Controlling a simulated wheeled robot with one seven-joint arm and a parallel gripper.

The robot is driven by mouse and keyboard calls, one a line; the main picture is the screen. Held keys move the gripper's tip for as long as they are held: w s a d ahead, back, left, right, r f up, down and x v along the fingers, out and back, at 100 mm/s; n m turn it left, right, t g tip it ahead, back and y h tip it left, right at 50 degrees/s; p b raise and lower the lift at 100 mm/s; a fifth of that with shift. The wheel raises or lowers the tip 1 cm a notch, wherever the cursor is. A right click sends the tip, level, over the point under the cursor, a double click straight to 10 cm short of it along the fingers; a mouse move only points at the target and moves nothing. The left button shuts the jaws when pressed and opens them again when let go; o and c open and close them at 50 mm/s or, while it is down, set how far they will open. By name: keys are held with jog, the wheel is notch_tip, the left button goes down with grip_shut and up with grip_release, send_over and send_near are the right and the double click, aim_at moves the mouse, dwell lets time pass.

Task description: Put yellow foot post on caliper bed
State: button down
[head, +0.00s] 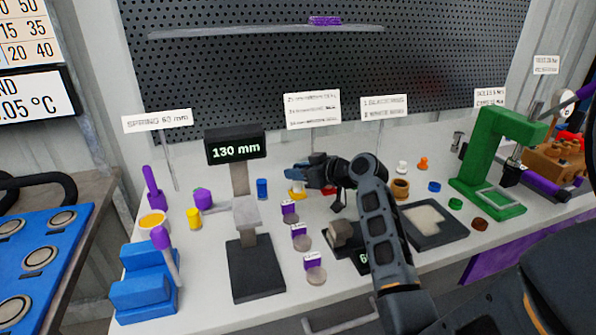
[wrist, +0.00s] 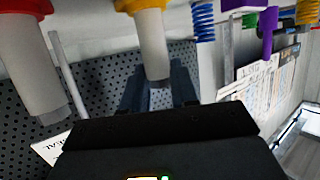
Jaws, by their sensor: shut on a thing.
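The yellow foot post has a grey shaft (wrist: 153,45) and a yellow foot at the top edge of the wrist view; its yellow foot (head: 296,192) also shows in the head view. My gripper (wrist: 157,88) is shut on the lower-pictured end of the shaft; in the head view the gripper (head: 308,176) is above the back middle of the bench. A stand with a "130 mm" display (head: 236,147) has a grey jaw and black base (head: 256,270). A second dark device with a grey block (head: 341,234) is partly hidden by my arm. I cannot tell which is the caliper bed.
A red-footed post (wrist: 30,65) stands close beside the held post in the wrist view. Several purple-tagged discs (head: 301,240) lie between the stand and my arm. A blue stepped block (head: 145,283) is at front left. A green press (head: 495,165) and dark tray (head: 433,226) are right.

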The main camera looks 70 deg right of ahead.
jog(key=shift+f, duration=0.2)
jog(key=c, duration=0.8)
grip_release()
jog(key=shift+c, duration=0.2)
jog(key=shift+r, duration=0.1)
